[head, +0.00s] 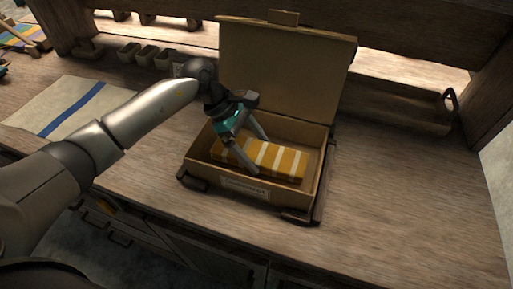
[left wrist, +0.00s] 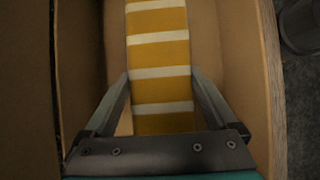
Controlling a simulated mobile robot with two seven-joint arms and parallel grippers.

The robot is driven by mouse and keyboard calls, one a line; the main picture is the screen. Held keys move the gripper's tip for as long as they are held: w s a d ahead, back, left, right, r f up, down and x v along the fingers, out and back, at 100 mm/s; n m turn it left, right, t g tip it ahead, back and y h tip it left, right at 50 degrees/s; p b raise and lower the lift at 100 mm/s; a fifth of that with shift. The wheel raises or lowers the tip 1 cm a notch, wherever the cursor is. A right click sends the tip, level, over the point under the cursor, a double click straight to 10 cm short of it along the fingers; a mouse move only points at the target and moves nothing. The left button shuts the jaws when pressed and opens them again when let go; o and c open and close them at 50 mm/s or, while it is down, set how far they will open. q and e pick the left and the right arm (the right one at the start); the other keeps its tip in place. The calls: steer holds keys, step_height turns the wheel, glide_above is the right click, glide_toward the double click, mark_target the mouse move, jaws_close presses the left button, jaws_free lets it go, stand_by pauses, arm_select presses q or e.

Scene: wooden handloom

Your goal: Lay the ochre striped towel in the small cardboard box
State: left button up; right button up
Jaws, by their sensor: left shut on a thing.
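The ochre towel with pale stripes (head: 275,160) lies folded inside the open small cardboard box (head: 325,150). It looks low in the box, but I cannot tell whether it touches the floor. My left gripper (head: 262,155) reaches down into the box, with its fingers on either side of the towel. In the left wrist view the towel (left wrist: 160,55) runs away between the two fingers (left wrist: 160,85), which are shut on its near part. The box's walls (left wrist: 235,60) rise on both sides. My right gripper is not in view.
The box's lid (head: 285,60) stands open at the back. Small dark containers (head: 145,54) and a pale cloth with a blue stripe (head: 75,105) are at the left. The bench top (head: 400,190) right of the box is clear.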

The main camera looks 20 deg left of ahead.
arm_select(q)
steer(key=o, duration=1)
steer(key=shift+o, duration=0.5)
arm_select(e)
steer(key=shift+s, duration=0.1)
arm_select(q)
steer(key=shift+a+r, duration=0.1)
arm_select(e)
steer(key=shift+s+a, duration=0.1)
arm_select(q)
steer(key=shift+a+r, duration=0.2)
steer(key=shift+r, duration=0.1)
steer(key=p+v, duration=0.1)
steer(key=v, duration=1.3)
steer(key=shift+r+p, duration=0.2)
steer(key=shift+p, duration=0.2)
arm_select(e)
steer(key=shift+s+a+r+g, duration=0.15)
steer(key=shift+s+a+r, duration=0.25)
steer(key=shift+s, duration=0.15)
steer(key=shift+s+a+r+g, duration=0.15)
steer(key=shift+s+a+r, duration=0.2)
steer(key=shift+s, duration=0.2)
arm_select(q)
steer(key=shift+a, duration=0.1)
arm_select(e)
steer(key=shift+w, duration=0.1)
